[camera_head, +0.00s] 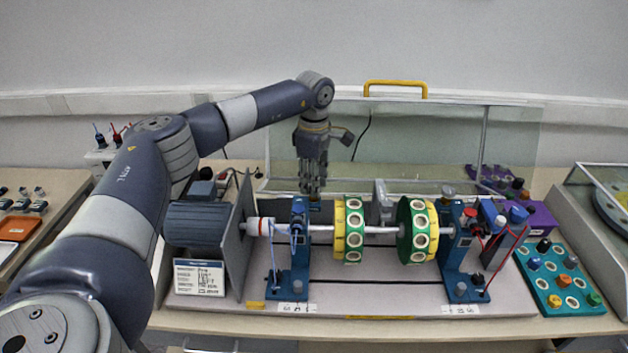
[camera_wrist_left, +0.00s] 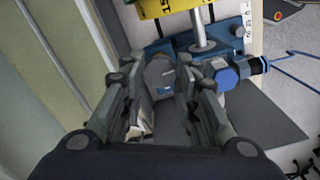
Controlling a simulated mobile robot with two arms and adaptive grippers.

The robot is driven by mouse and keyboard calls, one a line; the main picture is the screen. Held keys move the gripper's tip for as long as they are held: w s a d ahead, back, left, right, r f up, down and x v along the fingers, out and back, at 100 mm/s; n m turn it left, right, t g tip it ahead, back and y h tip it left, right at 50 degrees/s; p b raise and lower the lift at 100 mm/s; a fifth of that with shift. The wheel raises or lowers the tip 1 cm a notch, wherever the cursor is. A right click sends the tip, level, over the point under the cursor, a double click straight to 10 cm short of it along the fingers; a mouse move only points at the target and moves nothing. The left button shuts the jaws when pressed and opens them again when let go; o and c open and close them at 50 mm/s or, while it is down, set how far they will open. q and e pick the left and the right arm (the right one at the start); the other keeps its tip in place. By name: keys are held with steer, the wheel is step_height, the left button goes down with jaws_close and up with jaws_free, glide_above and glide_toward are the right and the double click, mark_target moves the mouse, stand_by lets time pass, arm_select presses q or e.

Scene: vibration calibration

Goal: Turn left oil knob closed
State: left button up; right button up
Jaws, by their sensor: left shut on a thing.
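My left gripper (camera_head: 313,188) points straight down over the top of the left blue bearing stand (camera_head: 300,235). In the left wrist view its fingers (camera_wrist_left: 170,85) are shut on a grey knob (camera_wrist_left: 160,74), the left oil knob, at the blue stand. The fingers and hand hide most of the knob in the head view, so its turn angle cannot be told. A similar grey knob (camera_head: 448,192) stands on top of the right blue bearing stand (camera_head: 460,255). My right gripper is not in view.
A shaft (camera_head: 382,230) carries yellow (camera_head: 341,230) and green (camera_head: 408,230) discs right of the gripper. A motor (camera_head: 196,224) stands left. A clear cover with a yellow handle (camera_head: 396,84) rises behind. A teal tray (camera_head: 556,285) lies at right.

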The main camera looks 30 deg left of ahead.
arm_select(q)
steer(key=shift+n, duration=0.7)
steer(key=n, duration=0.7)
steer(key=shift+r, duration=0.1)
steer(key=n, duration=0.4)
steer(key=shift+n, duration=0.3)
steer(key=n, duration=0.4)
steer(key=shift+w+r+n, duration=0.1)
steer(key=shift+n, duration=0.2)
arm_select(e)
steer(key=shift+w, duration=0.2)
arm_select(q)
steer(key=o, duration=1)
steer(key=shift+c, duration=0.2)
steer(key=shift+o, duration=0.7)
